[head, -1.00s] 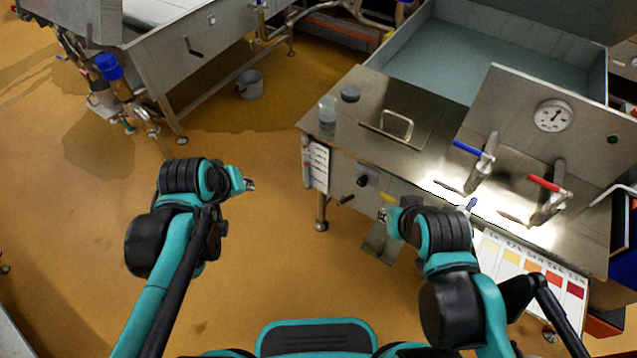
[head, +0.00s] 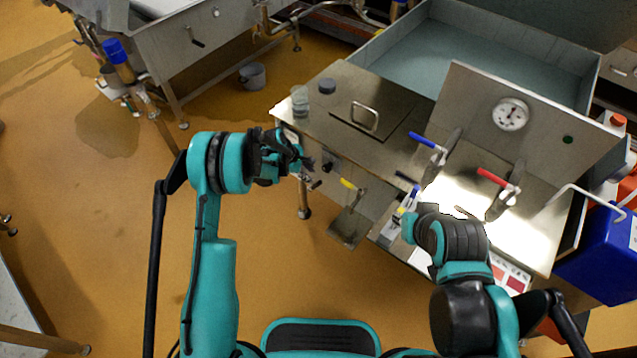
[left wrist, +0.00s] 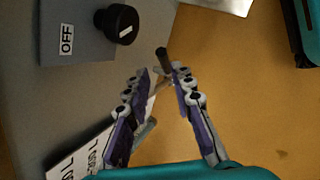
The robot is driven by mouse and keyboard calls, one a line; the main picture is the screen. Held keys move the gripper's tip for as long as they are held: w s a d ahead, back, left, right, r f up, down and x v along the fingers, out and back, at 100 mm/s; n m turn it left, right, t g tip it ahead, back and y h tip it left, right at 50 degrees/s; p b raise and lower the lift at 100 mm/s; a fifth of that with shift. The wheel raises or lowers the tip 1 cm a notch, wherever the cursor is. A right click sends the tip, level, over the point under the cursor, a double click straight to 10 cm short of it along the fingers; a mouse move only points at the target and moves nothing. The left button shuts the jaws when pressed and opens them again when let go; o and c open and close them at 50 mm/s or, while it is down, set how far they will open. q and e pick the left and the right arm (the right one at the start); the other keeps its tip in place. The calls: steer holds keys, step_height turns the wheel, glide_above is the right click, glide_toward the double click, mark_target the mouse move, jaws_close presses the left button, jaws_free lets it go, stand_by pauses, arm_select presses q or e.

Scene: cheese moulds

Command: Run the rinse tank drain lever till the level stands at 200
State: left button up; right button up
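A small lever with a dark grip (head: 315,184) sticks out of the front of the steel rinse unit. It also shows in the left wrist view (left wrist: 162,55), at the fingertips of my left gripper (left wrist: 161,72). The fingers are apart, with the grip between or just beyond their tips; I cannot tell whether they touch. My left gripper (head: 301,163) is in front of the unit's left corner. A white scale card (left wrist: 78,155) shows upside down, partly behind the fingers; no level is readable. My right gripper's fingers are hidden by its wrist.
A black knob (left wrist: 118,22) on a plate marked OFF sits close to the lever. Blue (head: 428,141) and red (head: 494,178) handles and a dial (head: 511,114) are on the unit. Open floor lies to the left.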

mark_target(317, 183)
arm_select(q)
steer(key=b+x, duration=0.3)
steer(key=x, duration=0.6)
steer(key=shift+s+f, duration=0.15)
steer(key=shift+f, duration=0.1)
jaws_close()
